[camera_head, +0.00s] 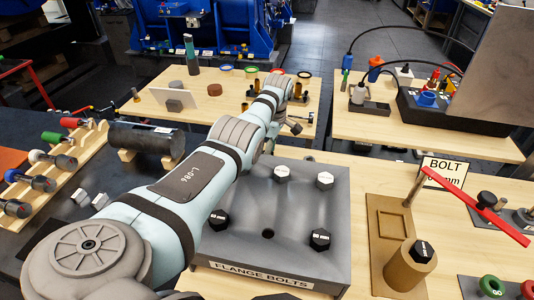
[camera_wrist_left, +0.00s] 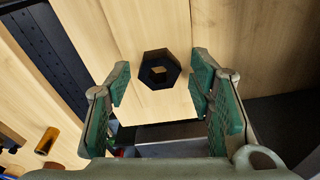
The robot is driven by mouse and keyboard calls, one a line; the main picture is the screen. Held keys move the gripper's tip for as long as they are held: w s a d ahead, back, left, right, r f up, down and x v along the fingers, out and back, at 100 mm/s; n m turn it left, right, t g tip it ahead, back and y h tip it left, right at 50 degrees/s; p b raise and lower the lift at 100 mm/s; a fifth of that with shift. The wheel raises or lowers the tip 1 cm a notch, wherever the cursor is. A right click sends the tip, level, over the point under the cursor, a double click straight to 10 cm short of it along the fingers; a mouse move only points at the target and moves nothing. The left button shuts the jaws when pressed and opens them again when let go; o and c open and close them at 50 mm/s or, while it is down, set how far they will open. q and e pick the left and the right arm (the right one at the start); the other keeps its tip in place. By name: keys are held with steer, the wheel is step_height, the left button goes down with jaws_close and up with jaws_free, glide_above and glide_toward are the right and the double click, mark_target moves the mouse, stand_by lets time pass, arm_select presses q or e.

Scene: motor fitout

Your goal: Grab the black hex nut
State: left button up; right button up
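The black hex nut (camera_wrist_left: 149,63) shows in the left wrist view on a pale wooden surface, with a hole in its middle. My left gripper (camera_wrist_left: 159,84) is open, its green-padded fingers to the left and right of the nut. There is a visible gap between the nut and each pad in the picture. I cannot tell how far the nut is from the fingertips in depth. In the head view my left arm reaches to the far wooden table and its forearm hides much of the gripper; I cannot clearly pick out the nut there. My right gripper is not in view.
A grey flange bolt block (camera_head: 262,255) with black and silver hex heads lies below my left arm. A brown cylinder (camera_head: 407,267) stands right of it. A red lever (camera_head: 475,203) juts out at right. The left wrist view shows a brass cylinder (camera_wrist_left: 46,141) at lower left.

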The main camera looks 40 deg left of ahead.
arm_select(q)
steer(key=c, duration=0.9)
steer(key=shift+r, duration=0.1)
